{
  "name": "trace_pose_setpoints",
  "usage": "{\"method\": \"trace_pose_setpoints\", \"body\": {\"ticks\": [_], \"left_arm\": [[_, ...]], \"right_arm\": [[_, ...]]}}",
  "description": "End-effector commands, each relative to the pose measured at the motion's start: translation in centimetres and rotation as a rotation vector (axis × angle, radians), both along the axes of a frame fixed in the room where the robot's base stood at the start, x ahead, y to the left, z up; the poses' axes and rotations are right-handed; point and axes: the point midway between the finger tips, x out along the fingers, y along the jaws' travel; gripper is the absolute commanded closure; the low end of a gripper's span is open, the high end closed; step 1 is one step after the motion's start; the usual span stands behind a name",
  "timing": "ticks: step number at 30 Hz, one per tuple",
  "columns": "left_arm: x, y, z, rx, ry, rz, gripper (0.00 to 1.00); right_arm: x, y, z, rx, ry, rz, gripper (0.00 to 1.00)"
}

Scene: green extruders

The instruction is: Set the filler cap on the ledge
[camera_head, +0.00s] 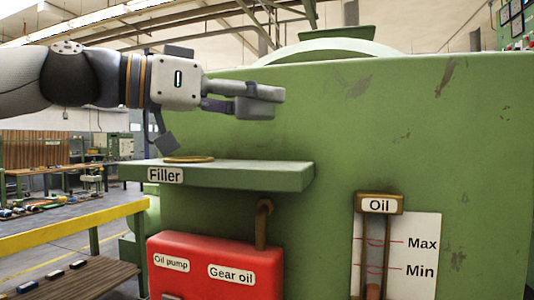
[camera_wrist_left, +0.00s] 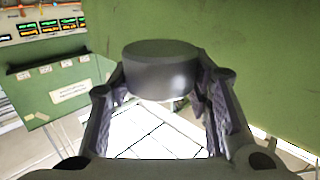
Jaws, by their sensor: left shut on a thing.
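The filler cap, a dark grey cylinder (camera_wrist_left: 160,75), sits between the two fingers of my left gripper in the left wrist view. In the head view my left gripper (camera_head: 240,98) points right and is shut on the grey cap (camera_head: 262,106). It holds the cap in the air, above the green ledge (camera_head: 265,177) and apart from it. The ledge carries a "Filler" label on its front edge. A brass ring (camera_head: 189,159) lies on the ledge's top, to the left of and below the cap. My right gripper is not in view.
The big green machine body (camera_head: 400,140) rises behind the ledge. Below the ledge are a red oil pump box (camera_head: 215,265) with a brown pipe (camera_head: 263,222) and an oil gauge (camera_head: 378,250). The ledge's top right of the ring looks bare. Workbenches stand at the far left.

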Motion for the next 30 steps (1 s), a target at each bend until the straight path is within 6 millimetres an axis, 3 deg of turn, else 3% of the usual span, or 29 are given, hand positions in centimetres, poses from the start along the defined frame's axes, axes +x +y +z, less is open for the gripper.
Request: {"method": "trace_pose_setpoints", "body": {"ticks": [1,9,13,24,25,27,30], "left_arm": [[0.8,-0.4,-1.2,-0.001,0.005,-0.001,0.87],[2.5,-1.6,-3.8,0.0,0.003,0.0,0.87],[2.4,-1.5,-6.3,-0.001,0.003,0.001,0.87],[2.3,-1.5,-6.8,-0.001,-0.002,0.003,0.87],[2.3,-1.5,-6.7,0.0,-0.001,0.003,0.49],[2.3,-1.5,-6.6,0.0,-0.002,0.003,0.35],[2.3,-1.5,-6.6,0.0,-0.002,0.003,0.35]], "right_arm": [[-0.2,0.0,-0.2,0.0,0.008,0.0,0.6],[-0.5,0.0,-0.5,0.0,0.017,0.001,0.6],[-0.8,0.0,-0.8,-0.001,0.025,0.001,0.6],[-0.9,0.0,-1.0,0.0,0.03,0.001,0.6],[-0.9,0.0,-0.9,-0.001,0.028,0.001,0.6],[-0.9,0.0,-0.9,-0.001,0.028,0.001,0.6],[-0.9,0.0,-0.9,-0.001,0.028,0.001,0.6]]}}
